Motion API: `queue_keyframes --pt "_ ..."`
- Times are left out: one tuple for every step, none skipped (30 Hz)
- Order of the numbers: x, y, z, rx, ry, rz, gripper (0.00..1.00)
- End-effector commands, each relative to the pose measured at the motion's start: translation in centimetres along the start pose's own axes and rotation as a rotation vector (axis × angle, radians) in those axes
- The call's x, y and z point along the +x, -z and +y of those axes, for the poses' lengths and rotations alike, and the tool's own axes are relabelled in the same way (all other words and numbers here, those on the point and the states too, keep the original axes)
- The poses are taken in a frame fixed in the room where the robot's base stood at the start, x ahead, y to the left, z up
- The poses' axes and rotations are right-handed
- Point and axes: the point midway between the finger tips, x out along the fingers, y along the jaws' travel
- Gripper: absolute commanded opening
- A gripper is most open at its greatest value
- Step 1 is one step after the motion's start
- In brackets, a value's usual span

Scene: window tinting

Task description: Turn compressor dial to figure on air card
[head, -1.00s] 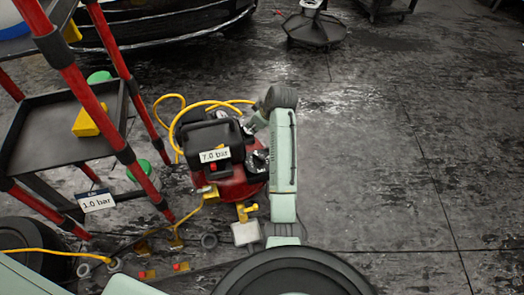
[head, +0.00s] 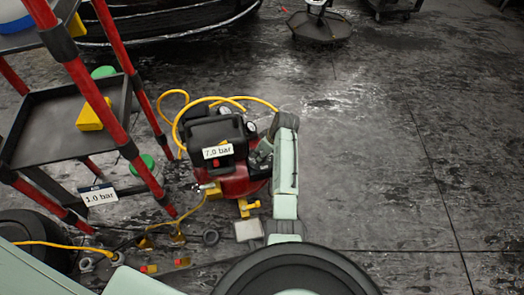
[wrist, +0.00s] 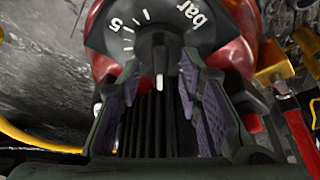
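The red and black compressor (head: 236,185) stands on the floor, with a white "7.0 bar" label on its top. In the wrist view its dial (wrist: 120,40) fills the upper middle, a dark face with white ticks, "5" and "bar". A dark knob (wrist: 158,45) with a white pointer mark sits at its centre. My gripper (wrist: 160,72) is open, its two fingers on either side of the knob's lower part; contact cannot be told. In the head view my wrist covers the dial. A white card (head: 99,196) reading "1.0 bar" hangs low on the red-post cart.
The cart (head: 62,130) with red posts and black shelves stands left of the compressor. A yellow hose (head: 178,118) loops behind it. Yellow fittings and small parts lie in front. The floor (head: 390,170) to the right is clear.

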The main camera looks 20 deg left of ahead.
Motion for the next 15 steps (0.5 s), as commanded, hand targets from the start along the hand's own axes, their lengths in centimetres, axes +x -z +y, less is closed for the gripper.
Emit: queue_keyframes --pt "0.12 0.02 0.03 0.000 -0.001 0.000 0.33" --pt "0.16 0.03 0.03 0.000 -0.001 0.000 0.33" --pt "0.18 0.03 0.04 0.000 -0.001 0.001 0.33" --pt "0.19 0.03 0.04 0.000 -0.001 0.001 0.33" --pt "0.18 0.03 0.04 0.000 -0.001 0.001 0.33" --pt "0.17 0.03 0.04 0.000 -0.001 0.001 0.33" --pt "0.17 0.03 0.03 0.000 -0.001 0.001 0.33" --pt "0.17 0.03 0.04 0.000 -0.001 0.001 0.33" --pt "0.17 0.03 0.03 0.000 -0.001 0.001 0.31" --pt "0.17 0.03 0.03 0.000 -0.001 0.001 0.29" --pt "0.17 0.03 0.03 0.000 -0.001 0.001 0.27" --pt "0.16 0.03 0.03 0.000 -0.001 0.001 0.24" --pt "0.16 0.03 0.03 0.000 -0.001 0.001 0.23" --pt "0.16 0.03 0.03 0.000 -0.001 0.001 0.20" --pt "0.16 0.02 0.03 0.000 -0.001 0.001 0.18"
